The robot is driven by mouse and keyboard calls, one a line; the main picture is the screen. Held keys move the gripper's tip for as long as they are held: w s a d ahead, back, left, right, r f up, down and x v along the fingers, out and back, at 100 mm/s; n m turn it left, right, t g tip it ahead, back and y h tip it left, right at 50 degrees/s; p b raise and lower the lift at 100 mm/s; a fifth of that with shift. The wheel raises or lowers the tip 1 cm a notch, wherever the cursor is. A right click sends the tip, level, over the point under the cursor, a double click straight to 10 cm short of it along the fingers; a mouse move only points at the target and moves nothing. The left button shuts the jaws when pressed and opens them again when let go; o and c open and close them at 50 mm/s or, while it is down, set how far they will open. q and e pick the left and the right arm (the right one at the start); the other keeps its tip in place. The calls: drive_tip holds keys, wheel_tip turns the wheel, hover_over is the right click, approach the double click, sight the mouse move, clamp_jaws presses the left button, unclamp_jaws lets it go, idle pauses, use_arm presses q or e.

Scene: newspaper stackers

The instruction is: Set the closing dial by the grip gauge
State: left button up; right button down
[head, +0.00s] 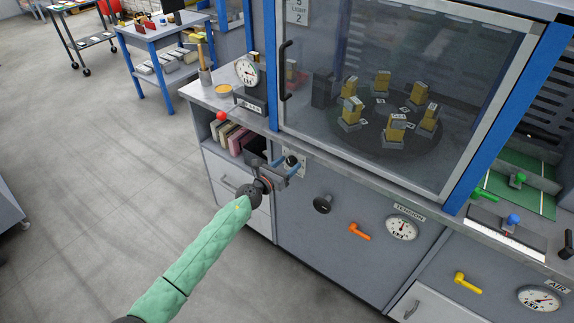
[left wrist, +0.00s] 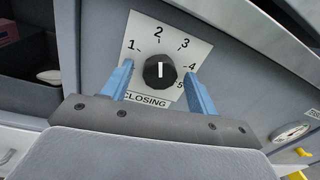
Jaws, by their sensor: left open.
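The closing dial (left wrist: 160,74) is a black round knob on a white plate (left wrist: 139,27) marked 1 to 5 and CLOSING. Its white line points up, toward the 2. In the head view the dial (head: 291,160) is on the grey cabinet front. My left gripper (head: 286,166) is open in front of it; in the left wrist view its blue fingers (left wrist: 159,70) stand on either side of the knob. Contact cannot be told. A round white gauge (head: 247,72) stands on the ledge; its label is too small to read, so I cannot confirm it is the grip gauge. My right gripper is not in view.
A black knob (head: 323,204), an orange lever (head: 360,232) and the tension gauge (head: 402,228) are right of the dial. A red ball knob (head: 221,116) is at the ledge's left. A glazed window (head: 400,90) is above.

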use_arm(q)
drive_tip(key=c, duration=1)
